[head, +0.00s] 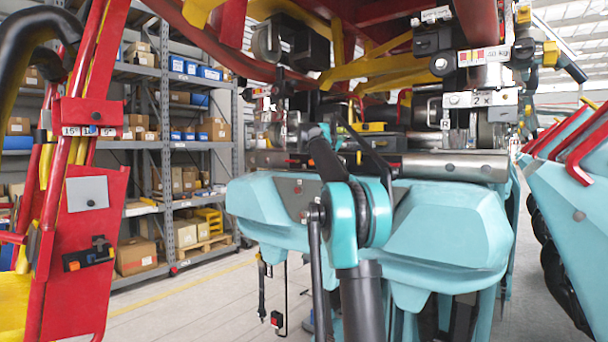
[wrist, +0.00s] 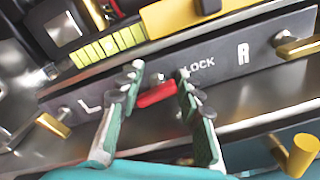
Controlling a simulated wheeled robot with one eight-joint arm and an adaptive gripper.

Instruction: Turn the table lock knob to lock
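In the wrist view, the red lock knob (wrist: 157,94) is a short bar on a grey metal panel (wrist: 222,66), left of and below the word LOCK. It lies nearly along the panel, its right end tilted slightly up. My gripper (wrist: 160,80) is open, with one green-grey finger on each side of the knob. The fingertips reach the panel area near the knob. I cannot tell whether either finger touches it. In the head view, my teal and black arm (head: 350,215) reaches towards the machine and hides my gripper and the knob.
Brass levers stand by the letters L (wrist: 90,102) and R (wrist: 243,54). Yellow-green blocks (wrist: 108,47) and a yellow part (wrist: 180,18) sit above the panel. A red and yellow frame (head: 85,200) stands at left in the head view. Shelves (head: 165,130) stand behind.

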